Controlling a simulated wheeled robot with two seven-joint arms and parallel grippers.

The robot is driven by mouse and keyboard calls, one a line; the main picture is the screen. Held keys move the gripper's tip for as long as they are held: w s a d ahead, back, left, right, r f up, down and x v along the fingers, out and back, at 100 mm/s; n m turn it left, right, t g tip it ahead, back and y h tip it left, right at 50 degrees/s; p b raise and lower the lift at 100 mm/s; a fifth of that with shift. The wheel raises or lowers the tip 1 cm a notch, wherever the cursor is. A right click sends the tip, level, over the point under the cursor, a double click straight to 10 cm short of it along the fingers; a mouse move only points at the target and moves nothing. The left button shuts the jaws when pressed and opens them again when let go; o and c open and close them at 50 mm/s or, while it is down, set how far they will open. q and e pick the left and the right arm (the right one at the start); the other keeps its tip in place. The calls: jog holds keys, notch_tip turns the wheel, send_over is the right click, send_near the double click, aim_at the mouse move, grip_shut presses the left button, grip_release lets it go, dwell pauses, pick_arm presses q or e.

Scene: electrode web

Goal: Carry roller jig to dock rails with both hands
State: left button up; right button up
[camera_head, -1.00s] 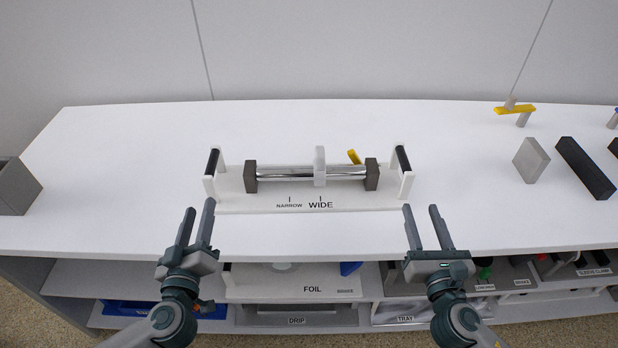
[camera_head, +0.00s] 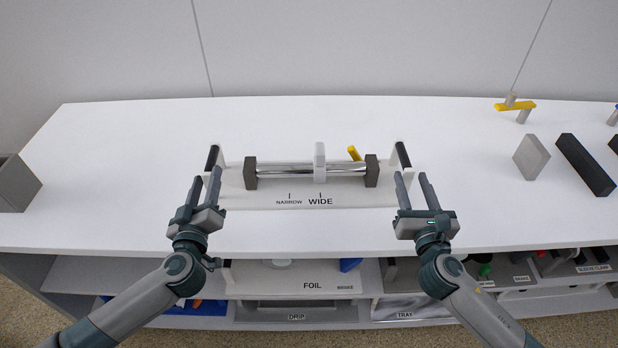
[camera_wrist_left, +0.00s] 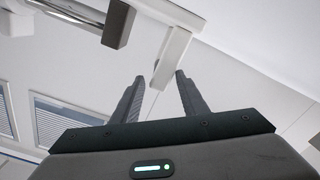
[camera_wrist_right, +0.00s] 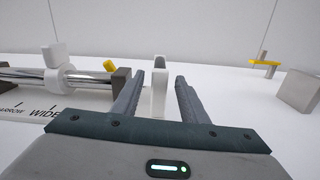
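The roller jig is a white base (camera_head: 270,201) marked NARROW and WIDE, with a chrome roller (camera_head: 290,170) between dark grey end blocks and a black-topped upright handle at each end. My left gripper (camera_head: 205,185) is open at the left handle (camera_head: 213,158). In the left wrist view the white handle (camera_wrist_left: 170,75) stands beyond and between the fingers. My right gripper (camera_head: 414,190) is open at the right handle (camera_head: 402,156). In the right wrist view that handle (camera_wrist_right: 159,90) shows between the fingers. Neither gripper is closed on its handle. I cannot make out dock rails.
A grey block (camera_head: 531,157), a black bar (camera_head: 585,165) and a yellow-topped piece (camera_head: 515,106) stand on the right. A grey box (camera_head: 16,185) is at the left end. The white tabletop (camera_head: 110,150) is clear left of the jig. Shelves below hold labelled items.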

aim_at(217, 147)
pick_arm(q)
jog(key=w, duration=0.8)
jog(key=shift+w+a, duration=0.15)
jog(key=shift+w, duration=0.1)
pick_arm(e)
jog(key=w, duration=0.8)
jog(key=shift+w+a, duration=0.2)
jog(key=shift+w, duration=0.05)
pick_arm(q)
grip_shut()
pick_arm(e)
grip_shut()
pick_arm(q)
jog(key=shift+d, duration=0.25)
pick_arm(e)
jog(key=shift+a, duration=0.2)
pick_arm(q)
jog(key=shift+r, duration=0.25)
pick_arm(e)
jog(key=shift+r, duration=0.25)
